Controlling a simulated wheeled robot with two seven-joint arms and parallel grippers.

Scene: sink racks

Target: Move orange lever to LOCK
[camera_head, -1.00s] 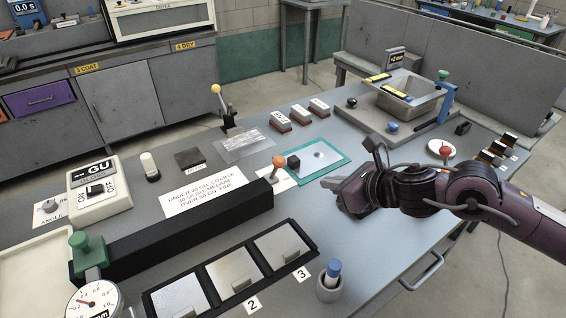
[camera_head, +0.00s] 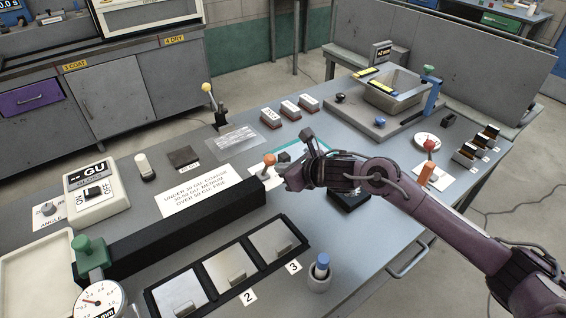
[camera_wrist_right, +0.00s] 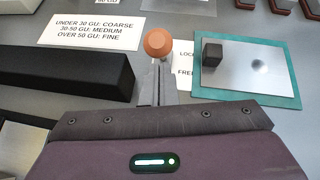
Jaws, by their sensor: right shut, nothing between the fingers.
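The orange lever (camera_head: 269,159) has a round orange ball on top and stands just past the right end of the long black bar. In the right wrist view, its ball (camera_wrist_right: 158,43) is upper centre, straight ahead of my fingers. A white label (camera_wrist_right: 184,62) beside it reads LOCK above FREE, partly covered. My right gripper (camera_head: 287,178) is shut and empty, close to the lever on its right side. In the wrist view, the fingertips (camera_wrist_right: 158,78) overlap the lever's lower part, so I cannot tell whether they touch it. My left gripper is out of view.
The long black bar (camera_head: 180,232) lies left of the lever. A teal mat (camera_wrist_right: 205,88) with a metal plate and dark cube is right of it. A red-knobbed control (camera_head: 430,146) stands further right. Framed panels (camera_head: 231,270) and a cup (camera_head: 319,281) are in front.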

